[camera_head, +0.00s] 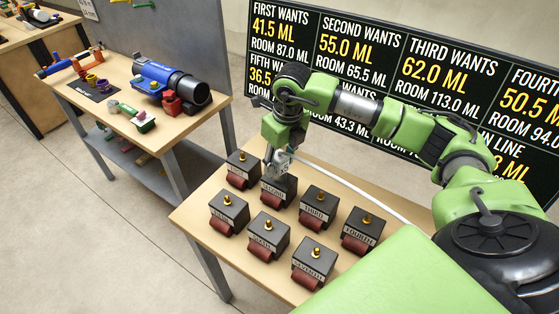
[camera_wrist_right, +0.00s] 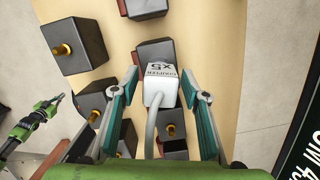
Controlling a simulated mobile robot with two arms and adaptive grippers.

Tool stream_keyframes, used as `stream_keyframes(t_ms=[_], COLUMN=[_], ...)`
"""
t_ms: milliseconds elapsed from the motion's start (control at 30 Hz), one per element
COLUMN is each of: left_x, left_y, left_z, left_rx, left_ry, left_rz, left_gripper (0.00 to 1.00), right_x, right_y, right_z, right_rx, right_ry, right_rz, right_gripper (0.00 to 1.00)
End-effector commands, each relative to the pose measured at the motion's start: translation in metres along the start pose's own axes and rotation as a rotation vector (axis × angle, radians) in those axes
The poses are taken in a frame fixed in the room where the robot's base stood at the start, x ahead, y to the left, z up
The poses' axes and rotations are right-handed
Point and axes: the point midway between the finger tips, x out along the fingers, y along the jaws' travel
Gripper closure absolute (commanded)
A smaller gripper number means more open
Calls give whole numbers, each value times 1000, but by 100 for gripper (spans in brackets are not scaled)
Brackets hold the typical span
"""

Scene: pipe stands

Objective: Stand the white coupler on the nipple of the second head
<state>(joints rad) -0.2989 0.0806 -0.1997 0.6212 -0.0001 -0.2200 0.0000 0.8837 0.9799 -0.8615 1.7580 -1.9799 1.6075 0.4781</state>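The white coupler, marked XS, (camera_wrist_right: 160,84) has a pale hose running from it. In the head view the coupler (camera_head: 282,159) is at the top of the block labelled SECOND (camera_head: 279,189). Its lower end and that block's nipple are hidden, so I cannot tell whether it is seated. My right gripper (camera_wrist_right: 160,76) has one finger on each side of the coupler, and narrow gaps seem to show between them. In the head view my right gripper (camera_head: 279,160) points down over the second head. My left gripper is not clearly in the head view.
Several dark blocks with brass nipples and red rollers stand around it, including THIRD (camera_head: 318,207) and FOURTH (camera_head: 363,231). The white hose (camera_head: 350,187) trails right across the table (camera_head: 205,213). A text board (camera_head: 400,75) stands behind. Another table (camera_head: 155,139) holds tools at left.

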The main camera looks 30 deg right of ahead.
Motion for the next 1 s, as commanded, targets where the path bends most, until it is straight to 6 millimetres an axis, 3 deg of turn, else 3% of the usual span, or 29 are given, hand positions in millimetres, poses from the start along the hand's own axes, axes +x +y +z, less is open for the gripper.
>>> stream_keyframes(t_ms=[433, 800, 1000], left_x=[0, 0, 0], left_y=[-1, 0, 1], left_z=[4, 2, 2], left_rx=[-1, 0, 0], left_ry=[-4, -3, -2], left_rz=[-2, 0, 1], left_gripper=[100, 100, 100], right_x=[-8, -82, -111], right_y=[0, 0, 0], right_z=[0, 1, 1], right_rx=[0, 0, -1], right_ry=[-1, -4, -2], right_rz=[0, -1, 0], right_gripper=[55, 55, 55])
